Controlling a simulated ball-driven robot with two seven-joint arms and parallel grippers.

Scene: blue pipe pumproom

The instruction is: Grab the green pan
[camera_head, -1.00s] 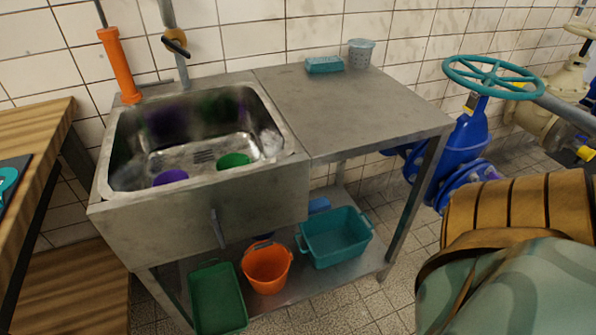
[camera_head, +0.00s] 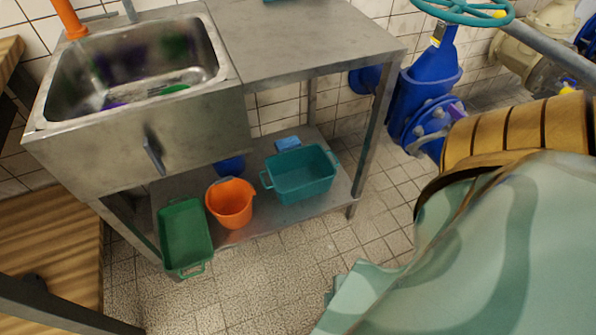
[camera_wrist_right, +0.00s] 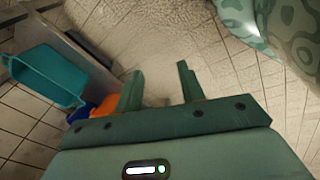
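The green pan (camera_head: 186,238) is a shallow rectangular tray with a handle at its near end. It rests on the lower metal shelf (camera_head: 245,229) under the sink, at its left end, in the head view. I cannot make it out in the right wrist view. My right gripper (camera_wrist_right: 160,68) shows in the right wrist view with its two fingers apart and nothing between them. Neither gripper shows in the head view. My left gripper is in no view.
An orange bucket (camera_head: 231,203) stands just right of the pan, with a teal basin (camera_head: 301,174) further right. The sink (camera_head: 125,65) and worktop (camera_head: 300,40) overhang the shelf. Tiled floor (camera_head: 250,285) lies clear in front.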

